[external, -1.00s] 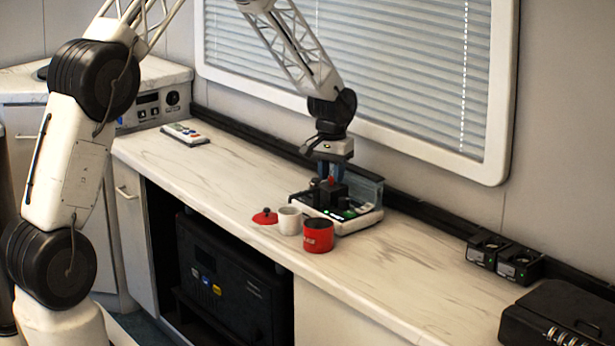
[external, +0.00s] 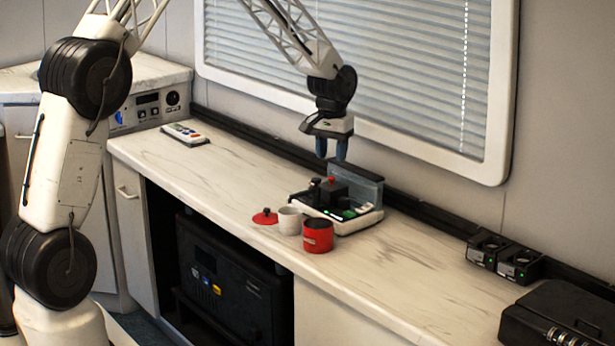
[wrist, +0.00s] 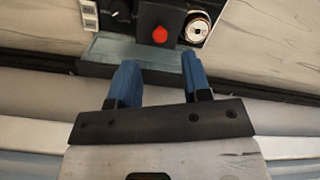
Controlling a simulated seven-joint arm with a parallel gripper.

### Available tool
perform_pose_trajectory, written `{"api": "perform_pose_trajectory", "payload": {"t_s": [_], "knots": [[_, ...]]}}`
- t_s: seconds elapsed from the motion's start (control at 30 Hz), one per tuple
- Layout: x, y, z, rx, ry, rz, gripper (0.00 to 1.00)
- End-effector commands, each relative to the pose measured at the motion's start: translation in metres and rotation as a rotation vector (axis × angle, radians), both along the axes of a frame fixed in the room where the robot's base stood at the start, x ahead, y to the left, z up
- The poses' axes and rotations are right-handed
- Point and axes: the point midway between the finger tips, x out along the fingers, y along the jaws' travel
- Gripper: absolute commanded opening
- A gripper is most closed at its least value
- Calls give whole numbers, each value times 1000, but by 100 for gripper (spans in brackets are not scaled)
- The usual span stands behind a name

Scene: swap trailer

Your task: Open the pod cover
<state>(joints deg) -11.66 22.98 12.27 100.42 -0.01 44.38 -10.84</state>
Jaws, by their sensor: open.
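A white and black machine (external: 345,208) stands on the counter near the wall. A black block with a red knob (external: 331,181) rises from its top. The knob also shows in the wrist view (wrist: 160,35). A round metal-rimmed recess or pod (wrist: 199,25) sits right of the block there. I cannot tell which part is the pod cover or whether it is open. A clear bluish tank (external: 366,187) is at the machine's back. My gripper (external: 332,150) is open and empty above the machine, its blue fingers (wrist: 159,72) apart from the knob.
A white cup (external: 289,221), a red canister (external: 318,236) and a red lid (external: 265,217) stand in front of the machine. A remote-like device (external: 186,134) lies at the far left. Two black chargers (external: 503,257) and a black case (external: 562,315) are at right. The counter between is clear.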

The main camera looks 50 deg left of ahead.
Motion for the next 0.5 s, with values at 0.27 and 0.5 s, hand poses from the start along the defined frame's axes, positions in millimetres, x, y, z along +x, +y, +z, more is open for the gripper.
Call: {"api": "perform_pose_trajectory", "payload": {"t_s": [0.27, 0.5], "knots": [[0, 0, 20, 0, 0, 0, 44], [0, 0, 22, 0, 0, 0, 44]]}}
